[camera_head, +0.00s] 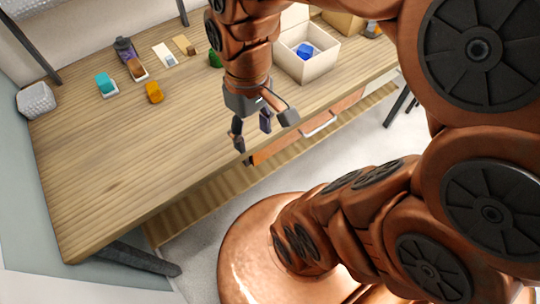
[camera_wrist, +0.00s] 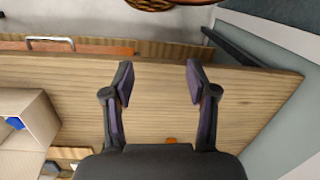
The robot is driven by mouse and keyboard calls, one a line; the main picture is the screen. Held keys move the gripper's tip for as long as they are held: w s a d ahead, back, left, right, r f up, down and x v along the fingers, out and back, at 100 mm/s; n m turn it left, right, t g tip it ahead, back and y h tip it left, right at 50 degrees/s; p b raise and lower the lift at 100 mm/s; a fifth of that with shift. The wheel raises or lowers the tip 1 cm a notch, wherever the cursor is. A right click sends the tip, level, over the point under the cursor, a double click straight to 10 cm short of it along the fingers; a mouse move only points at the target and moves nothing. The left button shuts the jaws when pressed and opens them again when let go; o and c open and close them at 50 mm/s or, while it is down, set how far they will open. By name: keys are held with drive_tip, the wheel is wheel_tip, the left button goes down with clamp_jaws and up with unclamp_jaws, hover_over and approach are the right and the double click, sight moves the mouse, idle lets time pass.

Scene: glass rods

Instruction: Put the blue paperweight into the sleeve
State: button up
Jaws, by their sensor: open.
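The blue paperweight (camera_head: 305,50) appears as a small blue lump inside an open white box (camera_head: 306,73) at the back right of the table. In the wrist view the blue thing (camera_wrist: 15,122) shows in the box (camera_wrist: 37,115) at the left edge. I cannot tell for sure whether this box is the sleeve; no other sleeve is clearly visible. My gripper (camera_head: 264,127) is open and empty, above the table's front edge, to the left and in front of the box. In the wrist view my gripper's fingers (camera_wrist: 160,80) are spread with bare wood between them.
A teal piece (camera_head: 104,82), an orange piece (camera_head: 154,92), a brown piece (camera_head: 136,68), a dark bottle (camera_head: 125,50), a white block (camera_head: 164,55) and a green thing (camera_head: 214,59) stand toward the back. A woven basket (camera_head: 36,100) is far left. The table's (camera_head: 120,175) front left is clear.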

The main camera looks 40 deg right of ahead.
drive_tip(key=s+f+m, duration=0.1)
drive_tip(key=s, duration=0.5)
drive_tip(key=shift+a+f+m+g+h, duration=0.2)
drive_tip(key=shift+f+m+g+h, duration=0.1)
drive_tip(key=shift+f+h, duration=0.1)
